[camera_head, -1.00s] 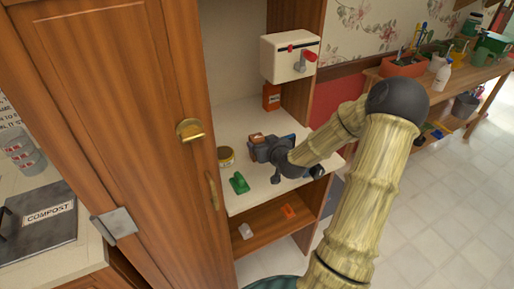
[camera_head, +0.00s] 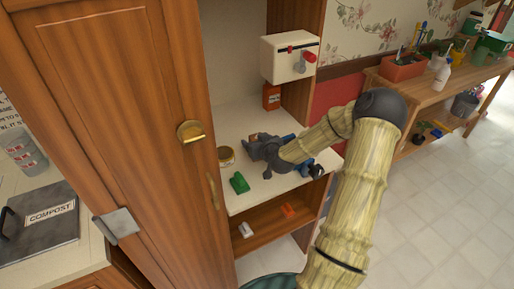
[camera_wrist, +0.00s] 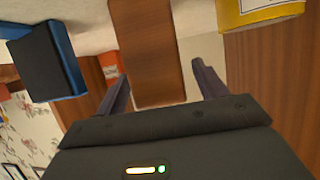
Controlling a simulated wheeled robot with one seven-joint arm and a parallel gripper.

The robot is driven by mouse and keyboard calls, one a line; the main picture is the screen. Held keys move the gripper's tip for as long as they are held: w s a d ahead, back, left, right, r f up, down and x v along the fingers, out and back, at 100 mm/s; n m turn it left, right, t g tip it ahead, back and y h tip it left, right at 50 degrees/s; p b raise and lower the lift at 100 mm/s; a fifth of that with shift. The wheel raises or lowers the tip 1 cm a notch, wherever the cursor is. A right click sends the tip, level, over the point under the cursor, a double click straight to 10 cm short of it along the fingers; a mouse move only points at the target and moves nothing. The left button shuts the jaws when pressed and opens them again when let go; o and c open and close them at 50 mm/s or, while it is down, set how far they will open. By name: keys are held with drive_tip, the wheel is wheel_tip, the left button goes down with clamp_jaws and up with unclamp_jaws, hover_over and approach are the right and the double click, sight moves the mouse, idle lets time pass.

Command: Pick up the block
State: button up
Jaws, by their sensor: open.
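A brown wooden block (camera_wrist: 146,50) stands out in the wrist view, between the two fingers of my gripper (camera_wrist: 163,85). The fingers are spread, with a visible gap beside the block on the right; whether the left finger touches it I cannot tell.
A blue and black object (camera_wrist: 45,60) lies at left in the wrist view. An orange box (camera_head: 271,97) stands behind. The tall cabinet door (camera_head: 110,110) is at left.

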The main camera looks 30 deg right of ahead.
drive_tip(key=c, duration=1.1)
drive_tip(key=shift+r, duration=0.1)
wheel_tip(320, 180, up, 10)
drive_tip(key=shift+f, duration=0.1)
idle(0.3)
